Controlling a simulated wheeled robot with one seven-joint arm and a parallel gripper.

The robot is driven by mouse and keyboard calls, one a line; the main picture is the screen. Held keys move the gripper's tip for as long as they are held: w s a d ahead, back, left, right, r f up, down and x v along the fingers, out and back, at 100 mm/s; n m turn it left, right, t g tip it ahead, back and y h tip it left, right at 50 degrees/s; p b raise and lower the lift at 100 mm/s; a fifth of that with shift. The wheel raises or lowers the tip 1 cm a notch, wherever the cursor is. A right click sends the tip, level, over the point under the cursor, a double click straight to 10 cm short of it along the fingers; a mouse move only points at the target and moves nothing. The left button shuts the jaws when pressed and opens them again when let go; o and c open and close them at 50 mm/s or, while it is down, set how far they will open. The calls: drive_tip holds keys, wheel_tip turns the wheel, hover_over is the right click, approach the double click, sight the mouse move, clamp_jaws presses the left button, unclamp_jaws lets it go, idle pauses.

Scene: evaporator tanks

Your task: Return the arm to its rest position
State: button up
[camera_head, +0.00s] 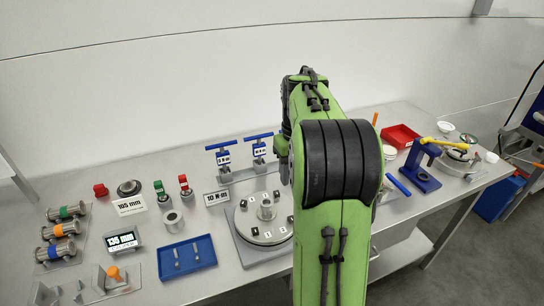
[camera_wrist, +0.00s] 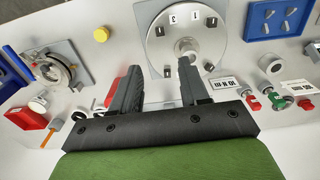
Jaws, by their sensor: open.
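My green arm (camera_head: 335,240) with black joint covers reaches over the steel table in the head view and hides part of its middle. In the wrist view my gripper (camera_wrist: 158,85) has its two dark fingers apart with nothing between them. The fingers point toward the round disc fixture (camera_wrist: 187,35), whose central metal cylinder (camera_wrist: 188,47) lies close to the right finger in the picture; I cannot tell whether they touch. The fixture also shows in the head view (camera_head: 252,231), left of my arm. My gripper is hidden behind my arm in the head view.
Left of the arm are a blue tray (camera_head: 187,258), a display (camera_head: 122,240), coloured cylinders (camera_head: 60,230) and two blue-handled torque tools (camera_head: 240,155). Right of it are a red bin (camera_head: 401,136) and a blue press (camera_head: 420,170). A white wall (camera_head: 150,80) stands behind the table.

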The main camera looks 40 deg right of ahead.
drive_tip(key=s+a+r+n+t, duration=0.1)
drive_tip(key=s+a+r+t, duration=0.15)
drive_tip(key=a, duration=0.55)
drive_tip(key=s+a+r+n+t, duration=0.15)
drive_tip(key=s+a, duration=0.25)
drive_tip(key=a, duration=0.4)
drive_tip(key=s+a+f+t, duration=0.1)
drive_tip(key=s+a+f, duration=0.1)
drive_tip(key=s+a, duration=0.5)
drive_tip(key=shift+s+f+n+t, duration=0.25)
drive_tip(key=shift+s+n+t, duration=0.1)
drive_tip(key=shift+s, duration=0.8)
